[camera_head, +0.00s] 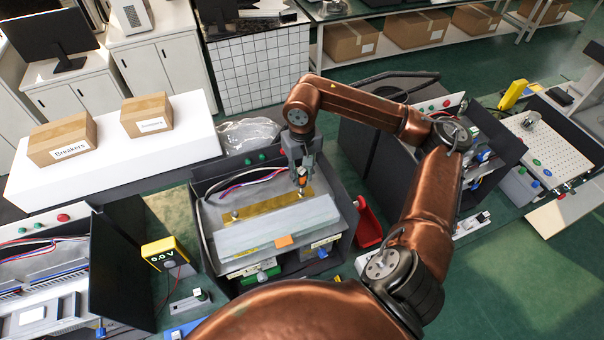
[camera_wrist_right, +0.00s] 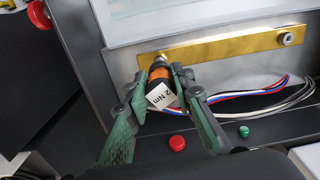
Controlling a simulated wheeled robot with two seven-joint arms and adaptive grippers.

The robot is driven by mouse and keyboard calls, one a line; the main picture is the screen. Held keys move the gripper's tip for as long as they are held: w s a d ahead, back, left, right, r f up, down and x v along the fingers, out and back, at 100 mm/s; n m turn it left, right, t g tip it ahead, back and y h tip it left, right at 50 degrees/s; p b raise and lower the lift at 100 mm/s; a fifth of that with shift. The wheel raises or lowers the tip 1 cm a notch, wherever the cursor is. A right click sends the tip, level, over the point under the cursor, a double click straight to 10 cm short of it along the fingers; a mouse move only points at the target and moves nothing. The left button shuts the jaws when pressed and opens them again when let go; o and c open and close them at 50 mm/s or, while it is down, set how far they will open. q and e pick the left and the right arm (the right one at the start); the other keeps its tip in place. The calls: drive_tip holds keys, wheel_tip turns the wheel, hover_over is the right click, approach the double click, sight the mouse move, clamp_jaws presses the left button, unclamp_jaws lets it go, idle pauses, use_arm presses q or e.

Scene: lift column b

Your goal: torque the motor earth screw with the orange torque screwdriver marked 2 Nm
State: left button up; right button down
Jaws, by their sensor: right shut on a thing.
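The orange torque screwdriver (camera_wrist_right: 183,76) has a black and orange handle and a white label reading 2 Nm. My right gripper (camera_wrist_right: 167,90) is shut on its handle. In the head view my right gripper (camera_head: 301,168) points down over the open enclosure, with the orange handle (camera_head: 302,181) between its fingers. The screwdriver's tip end is at one end of the brass bar (camera_wrist_right: 222,46); the screw under it is hidden, and I cannot tell whether they touch. A silver screw (camera_wrist_right: 288,39) shows at the bar's other end. My left gripper is not in view.
The brass bar lies inside the dark enclosure (camera_head: 206,184), beside coloured wires (camera_wrist_right: 250,99). A yellow meter (camera_head: 166,252) reading 0.0 V stands left of it. A red bin (camera_head: 368,226) is to the right. Cardboard boxes (camera_head: 62,139) sit on a white table behind.

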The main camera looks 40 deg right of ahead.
drive_tip(key=c, duration=1.6)
unclamp_jaws()
wheel_tip(320, 180, up, 12)
drive_tip(key=shift+f, duration=0.1)
